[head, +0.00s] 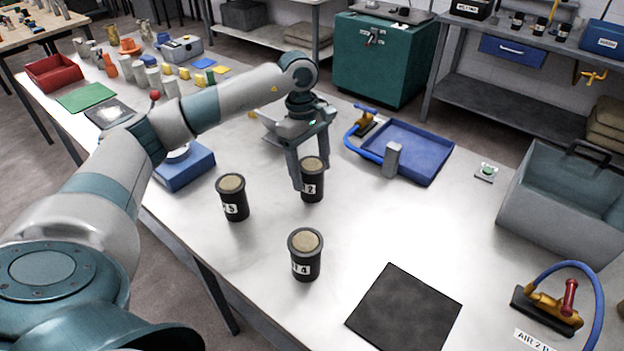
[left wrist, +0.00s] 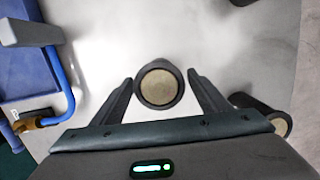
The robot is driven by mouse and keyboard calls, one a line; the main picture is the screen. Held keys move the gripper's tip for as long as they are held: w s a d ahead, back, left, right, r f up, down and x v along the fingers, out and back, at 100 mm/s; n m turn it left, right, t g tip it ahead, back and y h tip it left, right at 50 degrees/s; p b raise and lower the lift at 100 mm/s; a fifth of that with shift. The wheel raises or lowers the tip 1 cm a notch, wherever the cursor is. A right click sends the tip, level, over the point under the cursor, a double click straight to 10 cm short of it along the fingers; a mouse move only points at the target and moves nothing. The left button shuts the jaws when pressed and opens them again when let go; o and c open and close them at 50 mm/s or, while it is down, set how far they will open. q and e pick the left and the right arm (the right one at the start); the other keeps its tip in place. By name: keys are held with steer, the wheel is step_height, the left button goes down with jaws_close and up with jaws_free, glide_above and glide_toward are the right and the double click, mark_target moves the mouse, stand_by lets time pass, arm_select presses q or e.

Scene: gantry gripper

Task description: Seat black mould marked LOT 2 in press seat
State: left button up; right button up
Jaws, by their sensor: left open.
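The black mould whose label shows a 2 (head: 313,188) stands upright on the bench, with a tan filled top. My left gripper (head: 311,172) is open, its fingers pointing down on either side of this mould. In the left wrist view the mould (left wrist: 160,86) sits between the spread fingertips, with a small gap on each side. The left finger hides part of its label in the head view. I cannot pick out the press seat in either view. My right gripper is not in view.
Two similar black moulds stand close by, one marked 4 (head: 305,258) and one with an unclear number (head: 233,200). A blue tray (head: 425,165) with a grey post beside it lies behind. A black mat (head: 405,310) lies in front; a grey bin (head: 545,210) stands right.

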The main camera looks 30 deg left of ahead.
mark_target(314, 185)
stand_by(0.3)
arm_select(q)
steer(key=shift+d+f+p, duration=0.2)
steer(key=shift+f+p, duration=0.65)
step_height(314, 185, down, 2)
steer(key=shift+d+f+p, duration=0.1)
steer(key=shift+p, duration=0.45)
steer(key=shift+d+f, duration=0.1)
steer(key=shift+f, duration=0.55)
steer(key=shift+c, duration=0.6)
steer(key=c, duration=1)
